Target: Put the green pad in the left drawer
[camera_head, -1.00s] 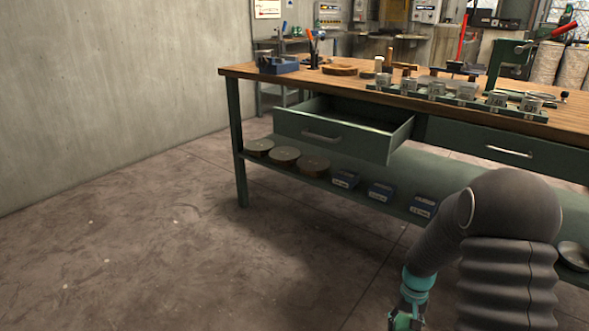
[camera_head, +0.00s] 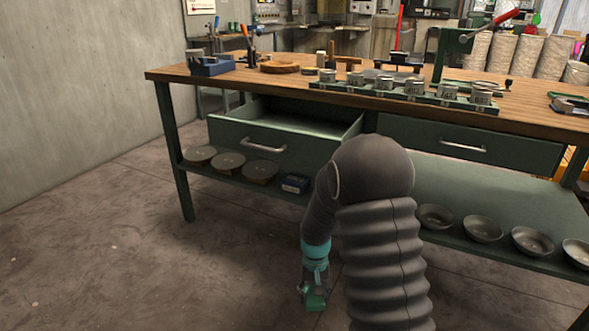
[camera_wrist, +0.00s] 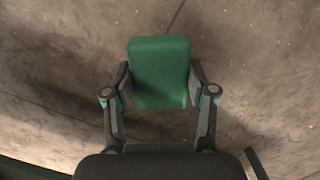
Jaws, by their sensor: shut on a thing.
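The green pad (camera_wrist: 159,72) is a rounded block held between the fingers of my gripper (camera_wrist: 159,88) in the wrist view. My gripper is shut on it, with bare floor beyond. In the head view the pad (camera_head: 316,301) shows small at the lower end of my arm, low in front of the workbench. The left drawer (camera_head: 283,140) is pulled open under the bench top, and what shows of its inside looks empty. The pad is below and in front of the drawer, apart from it. My arm hides part of the bench and lower shelf.
The right drawer (camera_head: 468,147) is shut. The wooden bench top (camera_head: 240,82) carries tools, a blue tray (camera_head: 211,66) and a row of tins. Floor at left is clear.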

